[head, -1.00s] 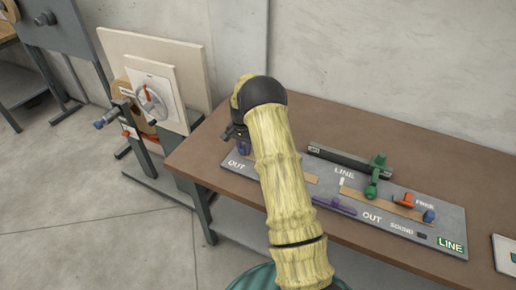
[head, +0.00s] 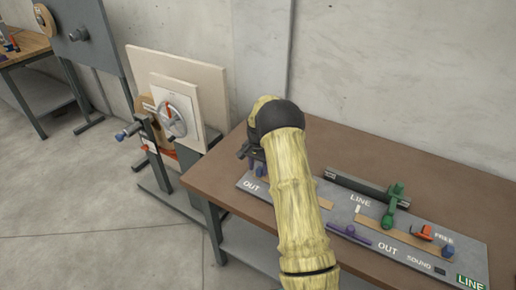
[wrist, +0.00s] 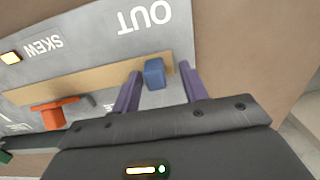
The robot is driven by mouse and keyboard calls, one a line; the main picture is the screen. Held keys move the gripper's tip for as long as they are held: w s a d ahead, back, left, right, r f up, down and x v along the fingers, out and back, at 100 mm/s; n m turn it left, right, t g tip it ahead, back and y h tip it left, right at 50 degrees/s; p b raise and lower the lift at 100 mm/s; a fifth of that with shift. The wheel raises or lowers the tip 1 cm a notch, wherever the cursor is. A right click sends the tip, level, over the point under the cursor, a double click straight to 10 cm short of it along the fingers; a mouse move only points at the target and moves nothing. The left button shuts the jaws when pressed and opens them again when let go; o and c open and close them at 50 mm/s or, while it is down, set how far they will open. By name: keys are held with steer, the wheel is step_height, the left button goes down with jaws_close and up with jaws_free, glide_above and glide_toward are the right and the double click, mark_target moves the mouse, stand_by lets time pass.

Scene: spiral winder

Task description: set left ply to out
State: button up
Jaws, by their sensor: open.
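In the wrist view, my gripper (wrist: 159,68) is open, with its two purple fingers on either side of a small blue block (wrist: 153,73). Gaps show between block and fingers. The block sits at the right end of a tan strip (wrist: 75,83), close to the upside-down OUT label (wrist: 145,17). In the head view, my gripper (head: 251,160) is over the panel's left end, by the left OUT label (head: 251,186); my arm hides part of the left strip.
The grey panel (head: 300,225) lies on a brown bench (head: 215,188). Its right side has a green lever (head: 394,205), a red piece (head: 423,232), a blue knob (head: 448,251) and a purple lever (head: 345,232). A winder stand with a handwheel (head: 172,120) stands left of the bench.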

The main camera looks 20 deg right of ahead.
step_height(320, 180, up, 16)
steer(key=shift+d+r+b, duration=0.15)
steer(key=shift+r+b, duration=0.05)
steer(key=shift+b, duration=0.15)
steer(key=shift+w, duration=0.15)
steer(key=s+a+r+n+t+p, duration=0.1)
steer(key=s+a+n, duration=0.4)
steer(key=s, duration=1)
steer(key=s+a+r+n+t+p, duration=0.1)
steer(key=s+a+n+p, duration=0.3)
steer(key=s+a, duration=0.4)
steer(key=s+r+n, duration=0.1)
steer(key=s, duration=0.6)
steer(key=shift+s+r+t+p, duration=0.2)
steer(key=shift+s+t+p, duration=0.1)
steer(key=shift+s, duration=0.1)
